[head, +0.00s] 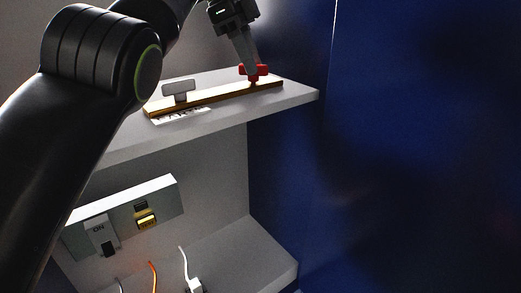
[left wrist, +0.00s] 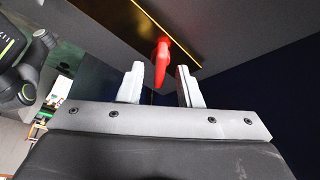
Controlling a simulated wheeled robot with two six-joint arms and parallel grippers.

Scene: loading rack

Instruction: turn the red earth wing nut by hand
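The red wing nut (head: 259,71) stands near the right end of a brass-coloured bar on the upper shelf. My left gripper (head: 250,66) reaches down to it from above in the head view. In the left wrist view the red wing nut (left wrist: 162,58) shows between the two pale fingers of my left gripper (left wrist: 160,84), with a visible gap on each side. The fingers are apart, and I see no contact. My right gripper is in neither view.
A grey wing nut (head: 178,88) stands on the same bar (head: 215,95), left of the red one. A label lies at the shelf's (head: 285,100) front. Below are a switch box (head: 160,195) and several cables. A blue wall (head: 420,120) is on the right.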

